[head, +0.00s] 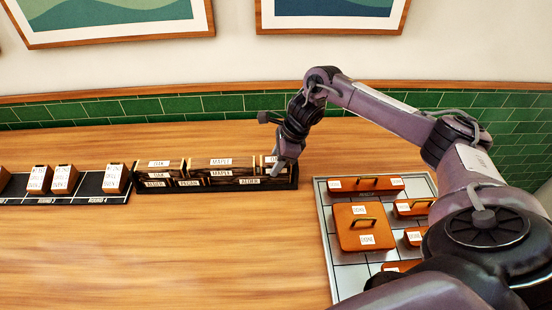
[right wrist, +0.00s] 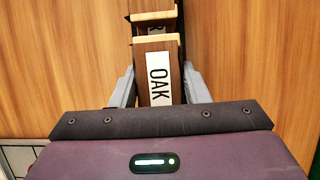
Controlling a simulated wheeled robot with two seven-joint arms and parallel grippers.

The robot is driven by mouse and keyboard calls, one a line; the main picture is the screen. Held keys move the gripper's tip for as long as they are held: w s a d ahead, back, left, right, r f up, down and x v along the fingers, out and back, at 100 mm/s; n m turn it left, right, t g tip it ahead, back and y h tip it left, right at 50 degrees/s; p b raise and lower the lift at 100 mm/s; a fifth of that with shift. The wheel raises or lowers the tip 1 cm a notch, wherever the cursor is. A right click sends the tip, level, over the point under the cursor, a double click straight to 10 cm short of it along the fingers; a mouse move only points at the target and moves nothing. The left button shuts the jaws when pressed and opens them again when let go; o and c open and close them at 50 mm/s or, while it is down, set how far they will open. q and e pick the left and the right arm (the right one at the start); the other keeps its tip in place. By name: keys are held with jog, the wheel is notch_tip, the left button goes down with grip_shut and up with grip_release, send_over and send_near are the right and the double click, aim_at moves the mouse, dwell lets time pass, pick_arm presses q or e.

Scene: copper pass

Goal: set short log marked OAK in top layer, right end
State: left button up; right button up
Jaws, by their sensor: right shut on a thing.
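My right gripper (head: 278,168) is at the right end of a dark log rack (head: 215,188). It is shut on a short log marked OAK, whose label shows between the fingers in the right wrist view (right wrist: 158,80). In the head view the fingers partly cover this log (head: 270,158), which is about level with the top layer. I cannot tell whether it touches what is below. A long MAPLE log (head: 221,162) is in the middle of the top layer, with another short log (head: 159,163) at its left end. My left gripper is not in view.
Lower layers hold logs marked MAPLE, ALDER and PECAN. A dark strip with labelled wooden blocks (head: 62,179) adjoins the rack's left. A tiled tray (head: 345,275) with brown handled lids (head: 362,225) is at the right, below my right arm. The table (head: 190,245) in front is clear.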

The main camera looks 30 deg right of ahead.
jog(key=shift+f+b, duration=0.2)
jog(key=shift+b, duration=0.1)
jog(key=o, duration=1)
jog(key=shift+r, duration=0.2)
